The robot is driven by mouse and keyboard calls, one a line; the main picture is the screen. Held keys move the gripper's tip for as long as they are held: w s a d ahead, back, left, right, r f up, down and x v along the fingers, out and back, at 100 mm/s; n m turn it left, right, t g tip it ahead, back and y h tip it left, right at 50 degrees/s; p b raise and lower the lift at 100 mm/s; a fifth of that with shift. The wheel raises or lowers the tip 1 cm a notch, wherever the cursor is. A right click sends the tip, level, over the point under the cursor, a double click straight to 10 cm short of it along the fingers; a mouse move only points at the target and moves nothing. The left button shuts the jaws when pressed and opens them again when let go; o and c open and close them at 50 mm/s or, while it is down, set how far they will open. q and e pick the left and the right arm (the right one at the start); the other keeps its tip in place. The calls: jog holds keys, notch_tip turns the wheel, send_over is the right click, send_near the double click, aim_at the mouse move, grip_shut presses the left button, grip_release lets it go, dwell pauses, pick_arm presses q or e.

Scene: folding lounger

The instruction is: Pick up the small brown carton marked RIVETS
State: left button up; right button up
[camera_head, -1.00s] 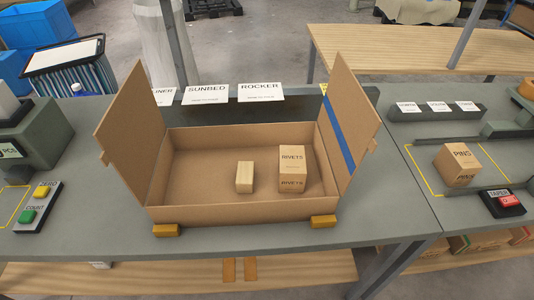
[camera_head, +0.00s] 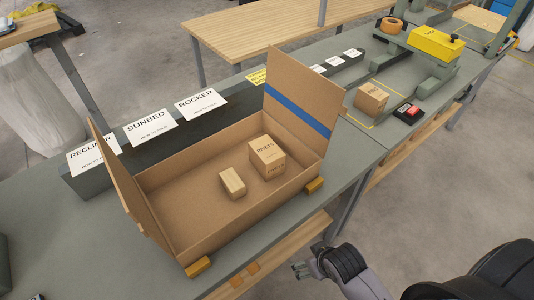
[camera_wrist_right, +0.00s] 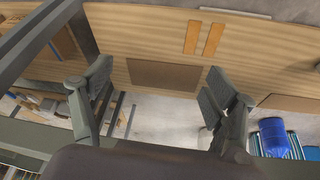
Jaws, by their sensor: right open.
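The small brown carton marked RIVETS (camera_head: 267,158) stands upright in the large open cardboard box (camera_head: 160,180) on the grey bench. A smaller, plain light-brown block (camera_head: 232,183) stands beside it, to its left. My right gripper (camera_head: 306,265) is low at the front of the bench in the head view, outside the box and well short of the carton. In the right wrist view the two fingers (camera_wrist_right: 160,98) are spread apart with nothing between them. The carton does not show in the wrist view. My left gripper is not in view.
The box's raised side flaps (camera_head: 300,92) flank its inside. Yellow blocks (camera_head: 198,267) sit at its front corners. Cards, including SUNBED (camera_head: 148,127), stand behind. A brown carton (camera_head: 371,98) and a red-buttoned device (camera_head: 408,112) are to the right.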

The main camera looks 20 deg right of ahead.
notch_tip(320, 180, up, 5)
jog(key=w+t, duration=0.1)
jog(key=w, duration=0.1)
jog(key=n+t+y+p, duration=0.1)
jog(key=t+y, duration=0.2)
jog(key=t, duration=0.5)
send_near(269, 152)
jog(key=p+x, duration=0.1)
jog(key=x, duration=0.2)
jog(key=p+x, duration=0.1)
jog(key=x, duration=0.2)
jog(key=shift+w+d+r, duration=0.1)
jog(key=shift+d+r, duration=0.05)
jog(key=shift+d, duration=0.1)
jog(key=x, duration=0.2)
jog(key=p+x, duration=0.1)
jog(key=x, duration=0.1)
jog(key=shift+a+f, duration=0.2)
jog(key=shift+a, duration=0.05)
